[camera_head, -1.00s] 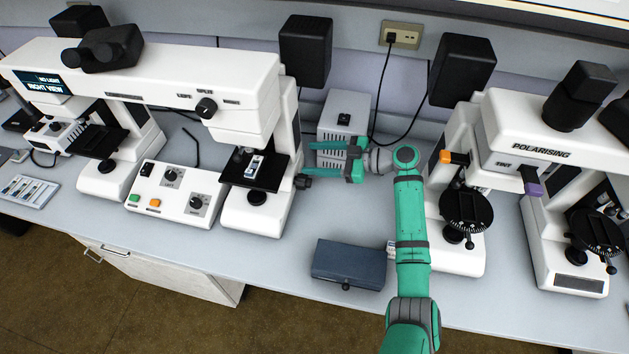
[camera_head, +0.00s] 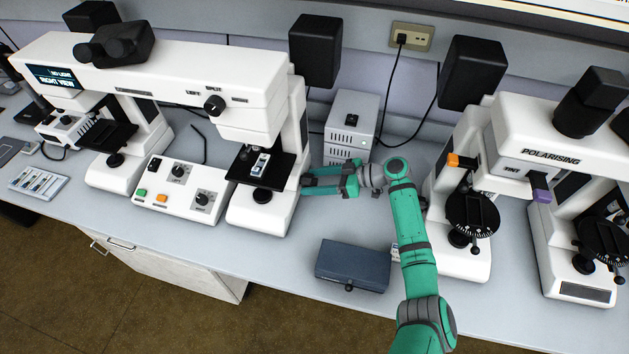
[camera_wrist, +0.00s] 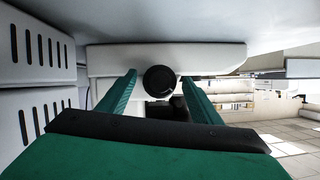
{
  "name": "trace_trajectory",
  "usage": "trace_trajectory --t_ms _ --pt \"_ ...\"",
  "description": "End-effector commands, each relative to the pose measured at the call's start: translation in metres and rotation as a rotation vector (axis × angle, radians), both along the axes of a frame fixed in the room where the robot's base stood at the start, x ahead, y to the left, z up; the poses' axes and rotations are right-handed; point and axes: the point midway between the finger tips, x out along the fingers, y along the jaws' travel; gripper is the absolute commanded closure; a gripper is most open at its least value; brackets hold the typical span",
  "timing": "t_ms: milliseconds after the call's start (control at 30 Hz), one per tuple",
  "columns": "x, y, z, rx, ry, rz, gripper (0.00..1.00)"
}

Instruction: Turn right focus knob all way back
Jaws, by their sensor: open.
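The white comparison microscope (camera_head: 252,88) stands at the left of the bench, and its right-hand stand is nearest my gripper. In the wrist view a round black focus knob (camera_wrist: 160,80) sticks out from the side of the white stand. My gripper (camera_head: 306,181) is open beside the lower right side of that stand. In the wrist view my fingers are on either side of the knob, with a visible gap to each. How deep the knob sits between them is unclear. Another dark part (camera_wrist: 179,106) shows behind it. In the head view the gripper mostly hides the knob.
A grey vented box (camera_head: 350,122) stands just behind my gripper. A dark blue case (camera_head: 352,265) lies in front of it. A control box (camera_head: 181,192) is left of the stand. The polarising microscope (camera_head: 461,235) stands right of my arm.

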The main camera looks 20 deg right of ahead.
Motion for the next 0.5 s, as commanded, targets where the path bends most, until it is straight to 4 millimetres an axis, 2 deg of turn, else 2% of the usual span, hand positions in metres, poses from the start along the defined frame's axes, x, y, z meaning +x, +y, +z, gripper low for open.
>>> trace_trajectory --t_ms 300,467,500 --pt "0.0013 0.0019 -0.0012 0.0 0.0 -0.001 0.41" --pt "0.0012 0.0016 -0.0012 0.0 0.0 -0.001 0.79" --pt "0.0011 0.0017 -0.0012 0.0 0.0 -0.001 0.82"
